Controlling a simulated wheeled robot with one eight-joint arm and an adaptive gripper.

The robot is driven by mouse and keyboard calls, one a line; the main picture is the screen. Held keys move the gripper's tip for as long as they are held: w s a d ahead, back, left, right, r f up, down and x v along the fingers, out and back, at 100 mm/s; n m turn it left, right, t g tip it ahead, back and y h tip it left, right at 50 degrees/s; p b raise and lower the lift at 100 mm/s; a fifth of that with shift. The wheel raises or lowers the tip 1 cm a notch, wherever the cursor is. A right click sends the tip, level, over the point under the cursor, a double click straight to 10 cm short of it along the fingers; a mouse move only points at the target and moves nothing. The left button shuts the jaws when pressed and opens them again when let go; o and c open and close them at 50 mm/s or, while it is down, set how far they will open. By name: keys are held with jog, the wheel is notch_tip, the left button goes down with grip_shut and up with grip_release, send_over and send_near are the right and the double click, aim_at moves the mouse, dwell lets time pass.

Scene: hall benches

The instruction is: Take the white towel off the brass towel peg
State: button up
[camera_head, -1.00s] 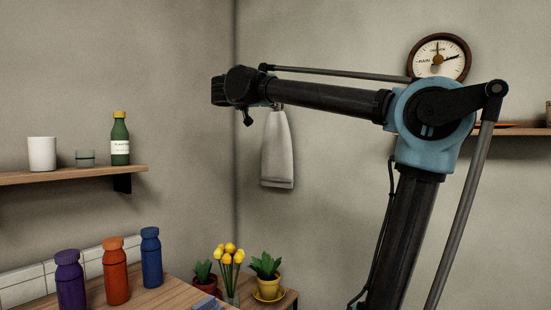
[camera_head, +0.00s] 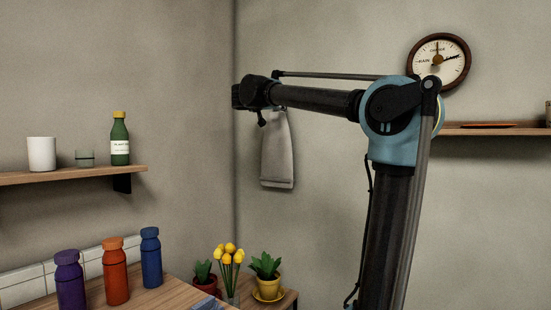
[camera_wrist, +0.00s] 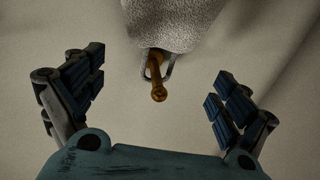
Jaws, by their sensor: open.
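The white towel (camera_head: 277,155) hangs against the back wall in the head view, its top hidden behind my arm. In the wrist view the towel (camera_wrist: 175,22) is at the top centre. The brass towel peg (camera_wrist: 157,80) points toward the camera, with a loop around it that joins the towel. My gripper (camera_wrist: 157,100) is open, with its dark blue finger pads apart on either side of the peg. Nothing is between the pads except the view of the peg and wall beyond. In the head view the fingers cannot be made out.
A round wall dial (camera_head: 438,62) hangs right of my arm above a right shelf (camera_head: 500,132). A left shelf (camera_head: 70,174) holds a cup, a glass and a green bottle. Below are three coloured bottles, yellow flowers (camera_head: 229,255) and potted plants. The wall around the towel is clear.

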jog(key=shift+f+x, duration=0.15)
jog(key=shift+x, duration=1.2)
jog(key=shift+f+x, duration=0.15)
jog(key=shift+x, duration=1.2)
jog(key=shift+s+d, duration=0.1)
jog(key=c, duration=1.5)
